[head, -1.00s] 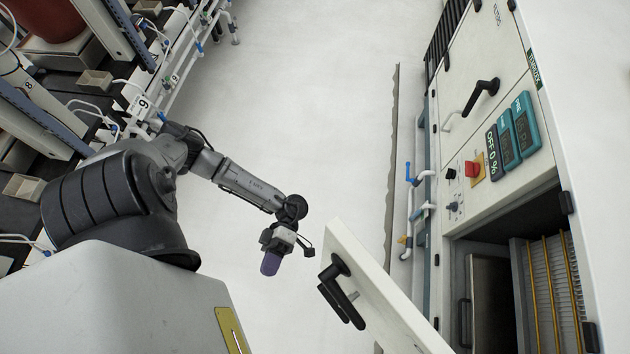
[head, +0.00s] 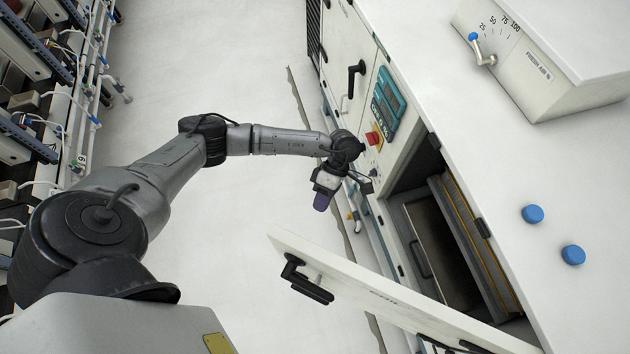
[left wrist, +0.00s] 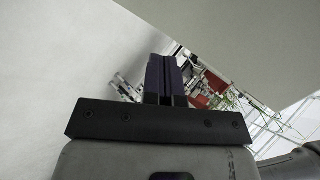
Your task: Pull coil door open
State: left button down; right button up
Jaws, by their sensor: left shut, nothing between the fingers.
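The coil door (head: 375,292) is a white panel with a black handle (head: 305,280). It stands swung out from the cabinet, in the lower part of the head view. The opening (head: 440,235) behind it shows a dark inside with an inner panel. My left gripper (head: 321,202) has purple fingers and hangs beyond the door's free edge, near the cabinet front. It looks apart from the handle. Its fingers (left wrist: 163,78) are together and empty in the left wrist view. My right gripper is not in view.
The cabinet front carries another black handle (head: 355,78), a red knob (head: 373,138) and teal displays (head: 387,92). A lever box (head: 535,60) and blue knobs (head: 533,214) sit on its white side. Shelving with pipes (head: 60,110) lines the left. Pale floor (head: 215,85) lies clear between.

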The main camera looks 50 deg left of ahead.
pick_arm(q)
jog(key=s+r+x, duration=0.1)
jog(key=r+x, duration=0.1)
jog(key=x, duration=1)
jog(key=shift+s+d, duration=0.4)
jog(key=shift+s, duration=0.05)
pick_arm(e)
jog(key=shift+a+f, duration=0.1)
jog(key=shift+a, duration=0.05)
pick_arm(q)
jog(key=shift+f, duration=0.1)
